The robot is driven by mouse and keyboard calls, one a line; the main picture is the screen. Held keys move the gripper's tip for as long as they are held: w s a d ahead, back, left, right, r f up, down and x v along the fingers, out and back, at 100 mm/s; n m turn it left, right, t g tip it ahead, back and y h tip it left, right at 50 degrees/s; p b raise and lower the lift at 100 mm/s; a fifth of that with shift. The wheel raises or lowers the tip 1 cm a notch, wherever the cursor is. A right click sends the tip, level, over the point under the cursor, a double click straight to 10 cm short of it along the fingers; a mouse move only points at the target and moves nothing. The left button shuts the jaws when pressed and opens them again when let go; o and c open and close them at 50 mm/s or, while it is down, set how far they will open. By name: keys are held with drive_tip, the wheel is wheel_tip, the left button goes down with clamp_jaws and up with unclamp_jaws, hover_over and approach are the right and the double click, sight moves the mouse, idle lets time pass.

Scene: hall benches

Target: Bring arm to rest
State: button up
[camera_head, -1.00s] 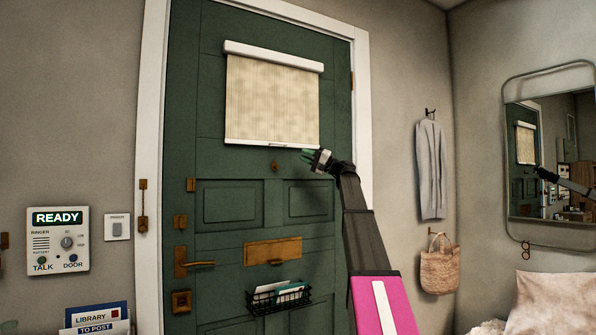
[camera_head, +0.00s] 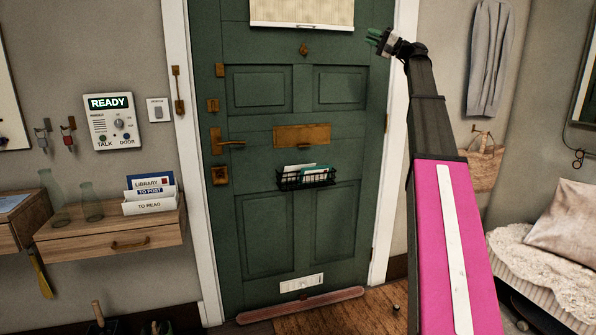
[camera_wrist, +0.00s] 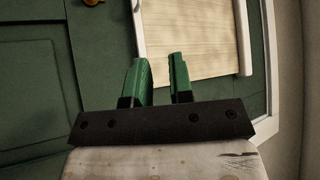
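My gripper (camera_head: 374,38) is at the upper right of the head view, at the end of my raised arm, in front of the green door (camera_head: 290,110). It points left. In the wrist view my gripper (camera_wrist: 159,72) shows two green fingers with a clear gap between them and nothing held. Beyond the fingers are the door's green panel and the pale blind (camera_wrist: 195,45). The blind (camera_head: 300,12) is cut off by the top edge of the head view.
A wire basket (camera_head: 305,178) with papers hangs on the door. A wooden shelf (camera_head: 75,245) with glass bottles and a letter rack (camera_head: 150,205) is at left. A cushioned bench (camera_head: 510,270) stands at right. A doormat (camera_head: 340,312) lies before the door.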

drive_tip(key=s+a+f+m+g+h, duration=0.1)
drive_tip(key=s+a+f+h, duration=0.15)
drive_tip(key=f, duration=1.45)
drive_tip(key=s+a+f+m+h, duration=0.15)
drive_tip(key=a+f+h, duration=0.25)
drive_tip(key=f, duration=1.4)
drive_tip(key=s+a+f+m+g+h, duration=0.1)
drive_tip(key=s+a+f+h, duration=0.25)
drive_tip(key=f, duration=1.35)
drive_tip(key=s+d+f+n+g+h, duration=0.1)
drive_tip(key=s+f+g+h, duration=0.2)
drive_tip(key=s+f, duration=1.2)
drive_tip(key=s+d+f+n+g+h, duration=0.1)
drive_tip(key=s+f+n+g+h, duration=0.1)
drive_tip(key=s+f+h, duration=0.6)
drive_tip(key=s+f+g, duration=0.1)
drive_tip(key=s+f, duration=0.6)
drive_tip(key=f, duration=0.3)
drive_tip(key=shift+f, duration=0.25)
drive_tip(key=shift+d, duration=0.1)
